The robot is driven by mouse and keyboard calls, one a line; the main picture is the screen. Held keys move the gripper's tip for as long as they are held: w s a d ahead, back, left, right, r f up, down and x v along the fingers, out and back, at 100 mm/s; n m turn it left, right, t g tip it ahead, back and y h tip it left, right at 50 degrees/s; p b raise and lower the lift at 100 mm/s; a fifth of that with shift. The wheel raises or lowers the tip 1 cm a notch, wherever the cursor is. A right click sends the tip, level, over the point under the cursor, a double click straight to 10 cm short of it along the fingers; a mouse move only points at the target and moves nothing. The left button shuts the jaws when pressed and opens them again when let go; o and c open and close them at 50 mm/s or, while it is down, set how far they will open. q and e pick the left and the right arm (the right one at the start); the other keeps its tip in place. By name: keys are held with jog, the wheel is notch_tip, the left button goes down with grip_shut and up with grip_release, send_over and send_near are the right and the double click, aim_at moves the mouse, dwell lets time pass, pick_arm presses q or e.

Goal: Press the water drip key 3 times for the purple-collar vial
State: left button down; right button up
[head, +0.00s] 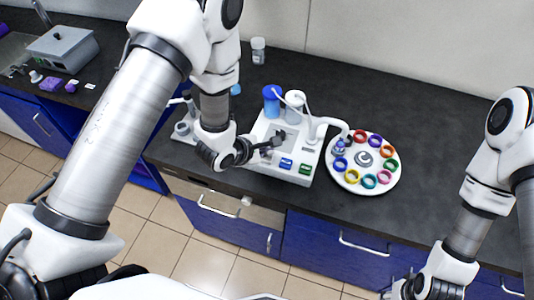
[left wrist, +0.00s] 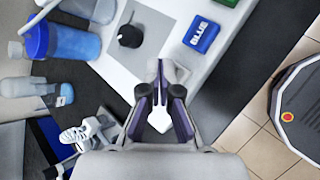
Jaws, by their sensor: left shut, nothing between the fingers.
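My left gripper (head: 277,141) is shut and empty over the white dispenser (head: 263,165); its closed fingertips show in the left wrist view (left wrist: 160,68). A blue key (head: 286,163) and a green key (head: 305,168) sit on the dispenser's front, to the right of the gripper and apart from it. The blue key's label seems to read BLUE in the left wrist view (left wrist: 201,34). A round white carousel (head: 397,180) holds vials with coloured collars. A purple-looking collar (head: 362,136) is at its back. A vial (head: 338,147) stands near the spout. My right gripper (head: 405,290) is partly cut off at the bottom.
A blue bottle (head: 271,101) and a clear bottle (head: 295,101) stand at the dispenser's back. A dark knob (left wrist: 130,36) rises from its top near the left gripper. A small jar (head: 258,50) stands farther back. The counter right of the carousel is clear.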

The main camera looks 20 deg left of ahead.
aim_at(266, 159)
pick_arm(q)
notch_tip(266, 159, up, 5)
jog(key=p, duration=0.5)
dwell(0.4)
dwell(0.4)
